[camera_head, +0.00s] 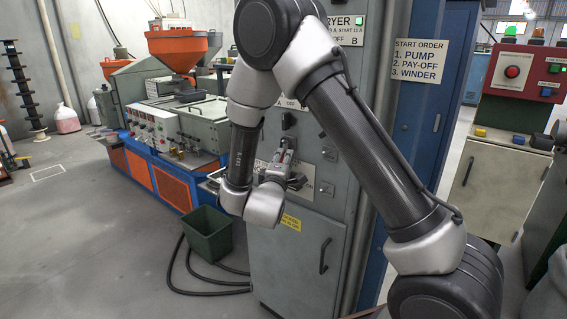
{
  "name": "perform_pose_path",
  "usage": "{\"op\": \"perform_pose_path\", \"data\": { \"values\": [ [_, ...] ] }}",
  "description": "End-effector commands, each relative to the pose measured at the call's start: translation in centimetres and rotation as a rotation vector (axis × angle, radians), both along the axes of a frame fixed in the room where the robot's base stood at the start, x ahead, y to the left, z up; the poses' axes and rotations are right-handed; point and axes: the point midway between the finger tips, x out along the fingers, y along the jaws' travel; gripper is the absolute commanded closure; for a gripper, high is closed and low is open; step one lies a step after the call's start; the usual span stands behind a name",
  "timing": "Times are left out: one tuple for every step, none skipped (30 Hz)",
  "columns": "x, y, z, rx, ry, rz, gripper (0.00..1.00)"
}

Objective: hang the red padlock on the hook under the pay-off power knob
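My gripper (287,164) is at the front of the grey control cabinet (283,245), around the middle of the picture. It is small and partly hidden by my wrist, so I cannot tell whether its fingers are open or shut. A small reddish patch, possibly the red padlock (283,154), shows at the gripper's tip. I cannot tell whether it is held or hangs on the panel. A dark knob (288,120) sits on the panel just above. The hook and the pay-off label cannot be made out.
Grey latches (329,155) and a door handle (324,256) stick out from the cabinet. A green bin (207,236) and black hoses (205,291) lie on the floor at left. An orange-and-blue machine (140,165) stands behind. A start-order sign (420,60) hangs at right.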

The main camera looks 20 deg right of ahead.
Motion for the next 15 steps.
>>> {"op": "perform_pose_path", "data": {
  "values": [
    [0.00, 0.01, 0.02, 0.000, 0.000, 0.000, 0.54],
    [0.00, 0.01, 0.02, 0.000, 0.000, 0.000, 0.49],
    [0.00, 0.01, 0.02, 0.000, 0.000, 0.000, 0.41],
    [0.00, 0.00, 0.02, 0.000, 0.000, 0.000, 0.38],
    [0.00, 0.00, 0.02, 0.000, 0.000, 0.000, 0.38],
    [0.00, 0.00, 0.02, 0.000, 0.000, 0.000, 0.38],
    [0.00, 0.00, 0.02, 0.000, 0.000, 0.000, 0.38],
    [0.00, 0.00, 0.02, 0.000, 0.000, 0.000, 0.38],
    [0.00, 0.00, 0.01, 0.000, 0.000, 0.000, 0.38],
    [0.00, 0.00, 0.01, 0.000, 0.000, 0.000, 0.38],
    [0.00, 0.00, 0.01, 0.000, 0.000, 0.000, 0.38],
    [-0.02, 0.01, -0.01, 0.000, 0.000, 0.000, 0.38],
    [-0.06, 0.03, -0.01, 0.000, 0.000, 0.000, 0.38],
    [-0.15, 0.09, -0.02, 0.000, 0.001, 0.000, 0.38],
    [-0.36, 0.20, -0.04, 0.000, 0.001, 0.000, 0.38]
  ]
}}
